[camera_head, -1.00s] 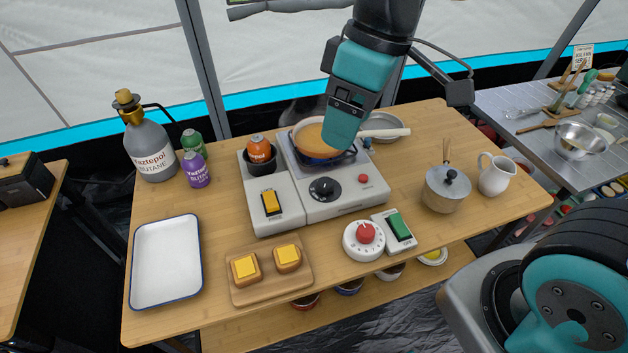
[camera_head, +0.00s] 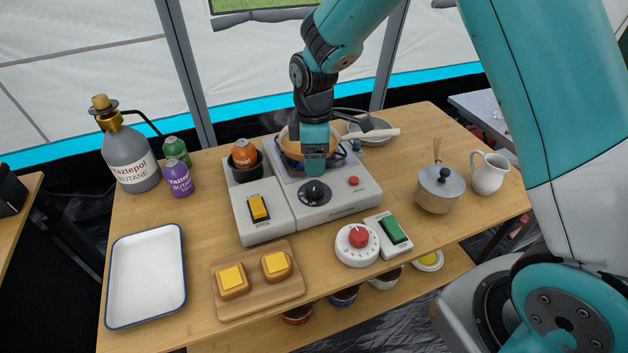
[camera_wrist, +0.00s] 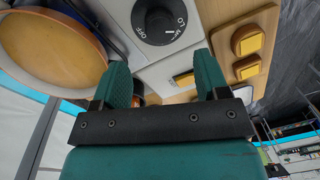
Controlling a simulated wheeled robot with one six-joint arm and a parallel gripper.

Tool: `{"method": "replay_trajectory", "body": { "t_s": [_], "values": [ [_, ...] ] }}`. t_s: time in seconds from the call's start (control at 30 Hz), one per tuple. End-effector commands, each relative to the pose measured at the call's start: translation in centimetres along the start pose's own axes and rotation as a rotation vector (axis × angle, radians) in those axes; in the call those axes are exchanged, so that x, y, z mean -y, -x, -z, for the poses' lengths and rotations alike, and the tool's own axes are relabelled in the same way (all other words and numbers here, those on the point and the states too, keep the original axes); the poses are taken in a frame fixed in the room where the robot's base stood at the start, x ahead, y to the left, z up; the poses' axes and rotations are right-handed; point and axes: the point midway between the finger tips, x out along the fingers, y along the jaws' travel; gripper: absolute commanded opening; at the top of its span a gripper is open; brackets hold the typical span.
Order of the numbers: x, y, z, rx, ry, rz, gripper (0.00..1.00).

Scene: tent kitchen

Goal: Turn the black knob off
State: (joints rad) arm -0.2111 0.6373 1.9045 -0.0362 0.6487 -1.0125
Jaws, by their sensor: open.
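The black knob (camera_head: 314,192) is on the front of the white stove (camera_head: 335,203). It also shows large in the wrist view (camera_wrist: 158,21), with OFF and LO marks and a white pointer line. My gripper (camera_head: 315,172) is just behind and above the knob, by the front of the pan (camera_head: 292,146). In the wrist view my gripper (camera_wrist: 160,78) has its two teal fingers apart with nothing between them. The knob lies beyond the fingertips, and I see no contact.
A red button (camera_head: 353,181) is right of the knob. A yellow switch (camera_head: 258,207) is to the left. A red timer dial (camera_head: 358,237) and green switch (camera_head: 394,230) stand in front. A pot (camera_head: 438,190) and white jug (camera_head: 489,173) are at the right.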

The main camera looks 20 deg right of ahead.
Motion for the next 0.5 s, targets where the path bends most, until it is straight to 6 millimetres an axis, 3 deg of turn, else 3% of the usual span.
{"method": "replay_trajectory", "body": {
  "t_s": [0.23,0.5],
  "values": [
    [0.1,-5.0,0.0,0.002,0.0,0.003,0.68],
    [0.0,-7.3,0.0,0.0,0.0,0.0,0.68]
  ]
}}
